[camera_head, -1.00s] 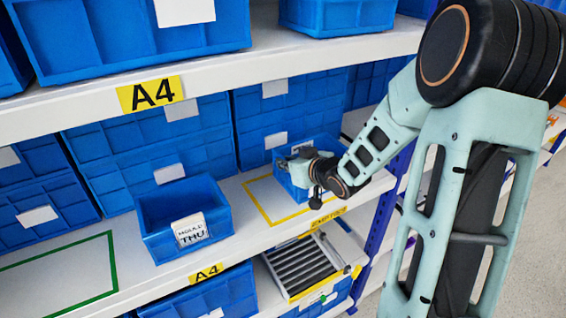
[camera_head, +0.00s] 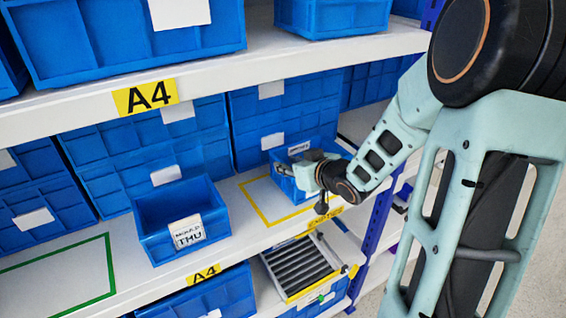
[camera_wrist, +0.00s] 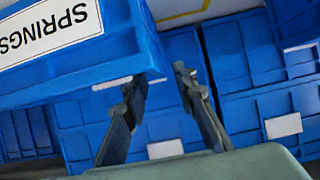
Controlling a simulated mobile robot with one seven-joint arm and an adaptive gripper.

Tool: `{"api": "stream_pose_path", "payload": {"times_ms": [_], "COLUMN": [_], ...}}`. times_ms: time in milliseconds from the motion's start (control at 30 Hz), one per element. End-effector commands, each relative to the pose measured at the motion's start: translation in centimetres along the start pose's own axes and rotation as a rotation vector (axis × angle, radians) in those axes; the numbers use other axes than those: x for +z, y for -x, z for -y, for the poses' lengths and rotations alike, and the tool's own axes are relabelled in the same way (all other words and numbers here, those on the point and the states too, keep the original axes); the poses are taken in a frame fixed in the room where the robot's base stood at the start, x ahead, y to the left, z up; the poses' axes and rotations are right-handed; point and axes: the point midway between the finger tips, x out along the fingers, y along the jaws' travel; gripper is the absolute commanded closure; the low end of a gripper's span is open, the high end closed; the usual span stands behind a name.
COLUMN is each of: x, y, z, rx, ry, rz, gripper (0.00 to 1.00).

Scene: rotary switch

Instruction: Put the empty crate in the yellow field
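A blue crate (camera_head: 284,187) stands on the middle shelf at the right part of the yellow-outlined field (camera_head: 252,205). My gripper (camera_head: 290,168) is at its front and hides part of it. In the wrist view, a blue crate wall with a SPRINGS label (camera_wrist: 50,35) fills the upper left. My gripper (camera_wrist: 160,82) has its fingers apart there, with nothing visible between them. The left finger is close to that crate's corner; I cannot tell if they touch. Another blue crate (camera_head: 160,245), labelled THU, stands left of the field; its visible inside looks empty.
A green-outlined field (camera_head: 108,262) lies at the left of the shelf. Larger blue crates (camera_head: 130,165) stand behind. The upper shelf edge (camera_head: 60,112) is overhead. A roller tray (camera_head: 300,268) is below, and a blue shelf post (camera_head: 378,225) is at right.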

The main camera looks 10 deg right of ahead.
Motion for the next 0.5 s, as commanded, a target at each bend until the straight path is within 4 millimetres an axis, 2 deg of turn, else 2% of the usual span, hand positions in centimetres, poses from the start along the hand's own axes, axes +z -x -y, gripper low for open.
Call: {"api": "stream_pose_path", "payload": {"times_ms": [33, 200, 333, 500], "x": [-0.2, -0.2, -0.2, -0.1], "y": [1.3, 4.6, 6.5, 7.9], "z": [-0.2, -0.2, -0.2, 0.0], "rx": [0.005, 0.005, 0.005, 0.001], "ry": [0.002, 0.001, 0.0, 0.0], "rz": [-0.001, -0.001, -0.001, 0.0], "gripper": [0.74, 0.74, 0.74, 0.74]}}
